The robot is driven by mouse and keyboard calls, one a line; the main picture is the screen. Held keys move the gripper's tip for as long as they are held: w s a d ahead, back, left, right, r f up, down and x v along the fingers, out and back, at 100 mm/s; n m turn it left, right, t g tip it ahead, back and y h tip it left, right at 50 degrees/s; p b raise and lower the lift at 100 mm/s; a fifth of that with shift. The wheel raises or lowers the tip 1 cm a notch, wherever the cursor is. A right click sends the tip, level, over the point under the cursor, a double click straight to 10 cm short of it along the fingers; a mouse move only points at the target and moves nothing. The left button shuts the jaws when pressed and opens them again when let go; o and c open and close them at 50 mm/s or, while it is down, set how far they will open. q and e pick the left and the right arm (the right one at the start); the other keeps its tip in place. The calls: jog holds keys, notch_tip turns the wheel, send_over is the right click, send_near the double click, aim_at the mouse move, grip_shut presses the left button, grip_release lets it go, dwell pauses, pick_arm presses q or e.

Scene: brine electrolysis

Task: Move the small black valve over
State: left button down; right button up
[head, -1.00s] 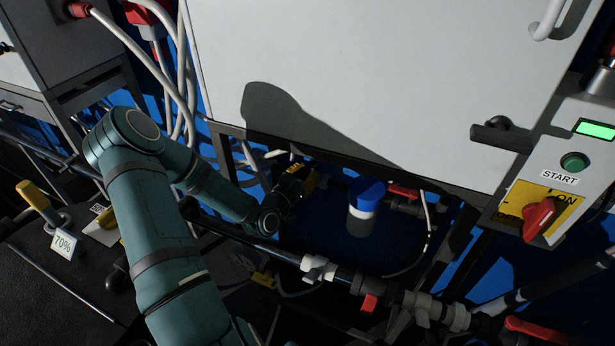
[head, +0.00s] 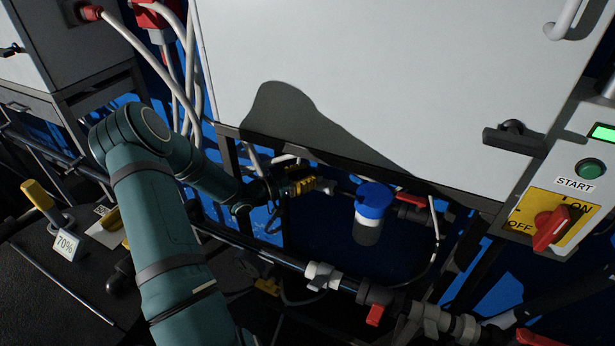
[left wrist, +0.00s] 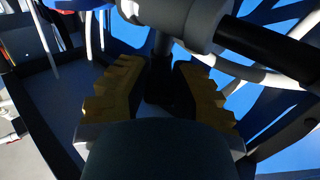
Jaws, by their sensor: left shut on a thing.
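My left gripper (head: 308,186) is under the large white cabinet, at the pipe left of the blue-capped container. In the left wrist view its two yellow, stepped fingers (left wrist: 160,95) stand on either side of a small black valve handle (left wrist: 162,72), and they are shut on it. The handle hangs below a grey pipe fitting (left wrist: 185,14) with a black pipe running off to the right. In the head view the gripper and the shadow hide the valve. My right gripper is in neither view.
The blue-capped container (head: 373,202) stands just right of the gripper. A front pipe with a white fitting (head: 322,275) and a red-handled valve (head: 375,314) runs below. The white cabinet (head: 400,80) closes off the space above. A red switch (head: 551,228) is at the right.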

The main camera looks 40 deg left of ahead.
pick_arm(q)
jog(key=shift+w+a+r, duration=0.1)
jog(key=shift+w+r, duration=0.05)
jog(key=shift+r, duration=0.1)
jog(key=c, duration=0.8)
grip_release()
jog(key=shift+f, duration=0.1)
jog(key=shift+s+a+f, duration=0.1)
jog(key=shift+s+a, duration=0.05)
jog(key=shift+s, duration=0.35)
jog(key=v, duration=1.1)
